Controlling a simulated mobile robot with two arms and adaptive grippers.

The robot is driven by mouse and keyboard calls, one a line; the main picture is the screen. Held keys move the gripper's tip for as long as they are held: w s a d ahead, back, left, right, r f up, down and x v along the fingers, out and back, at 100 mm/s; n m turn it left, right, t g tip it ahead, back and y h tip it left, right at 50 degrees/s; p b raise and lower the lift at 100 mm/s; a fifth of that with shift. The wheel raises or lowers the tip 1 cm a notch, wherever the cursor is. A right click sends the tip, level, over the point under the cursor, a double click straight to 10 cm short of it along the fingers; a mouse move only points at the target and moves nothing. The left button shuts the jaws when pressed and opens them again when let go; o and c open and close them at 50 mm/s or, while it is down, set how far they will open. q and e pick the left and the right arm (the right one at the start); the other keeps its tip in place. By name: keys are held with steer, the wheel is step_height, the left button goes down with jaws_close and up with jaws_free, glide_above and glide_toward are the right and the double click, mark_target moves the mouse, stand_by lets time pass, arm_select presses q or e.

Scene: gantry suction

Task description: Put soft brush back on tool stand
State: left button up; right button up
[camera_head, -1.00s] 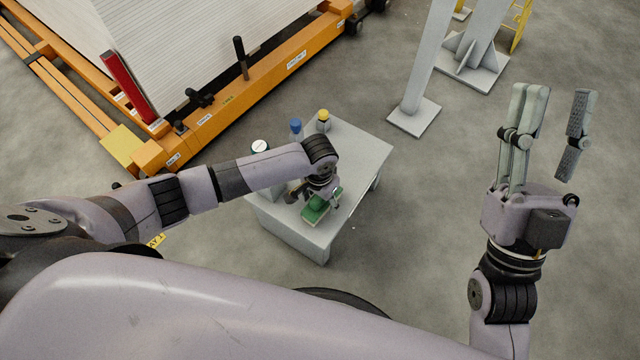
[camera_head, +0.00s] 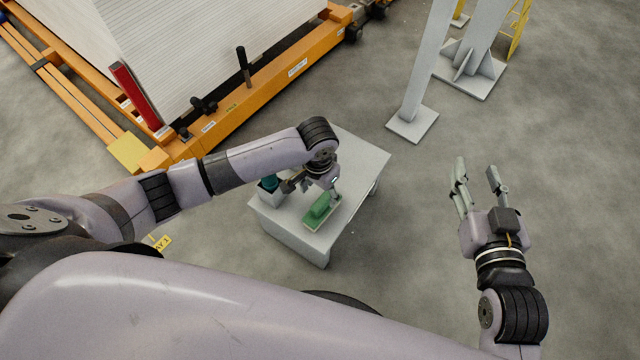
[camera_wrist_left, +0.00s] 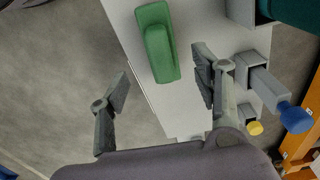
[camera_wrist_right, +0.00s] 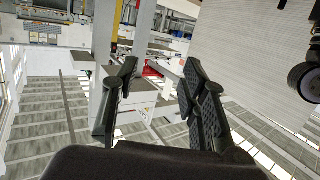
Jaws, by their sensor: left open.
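The soft brush, a green block-shaped brush (camera_head: 320,209), lies on the near right part of the pale grey tool stand top (camera_head: 359,172). In the left wrist view the brush (camera_wrist_left: 157,45) lies beyond the fingertips, apart from both. My left gripper (camera_head: 311,186) is open and empty, just above and behind the brush. Its fingers (camera_wrist_left: 160,75) are spread wide in the left wrist view. My right gripper (camera_head: 476,180) is open and empty, off to the right of the stand over bare floor. Its spread fingers also show in the right wrist view (camera_wrist_right: 158,85).
A teal tool (camera_head: 268,184) stands at the stand's left side. In the left wrist view, a blue-capped tool (camera_wrist_left: 290,115) and a yellow-capped one (camera_wrist_left: 255,128) stand in grey holders beside the right finger. An orange frame (camera_head: 290,77) with a white stack lies behind. A grey post (camera_head: 418,80) stands behind right.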

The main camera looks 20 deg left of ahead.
arm_select(q)
steer(key=shift+r, duration=0.6)
steer(key=shift+d, duration=0.1)
steer(key=s+d+r+t+h, duration=0.2)
steer(key=d+r+t+h, duration=0.4)
steer(key=d+r, duration=0.4)
steer(key=s+a+r+n+t+y, duration=0.1)
steer(key=a+r+t+y, duration=0.2)
steer(key=a+r+t, duration=0.4)
steer(key=a+r, duration=0.4)
steer(key=r, duration=0.1)
steer(key=shift+a, duration=0.4)
arm_select(e)
steer(key=shift+s+d+f+g+h, duration=0.15)
steer(key=shift+s+f+g, duration=0.1)
steer(key=shift+f+g, duration=0.25)
steer(key=shift+s+d+f+g+h, duration=0.1)
steer(key=shift+s+f+g+h, duration=0.15)
steer(key=shift+f, duration=0.45)
arm_select(q)
steer(key=shift+s, duration=0.1)
steer(key=shift+c, duration=0.5)
arm_select(e)
steer(key=shift+c, duration=0.5)
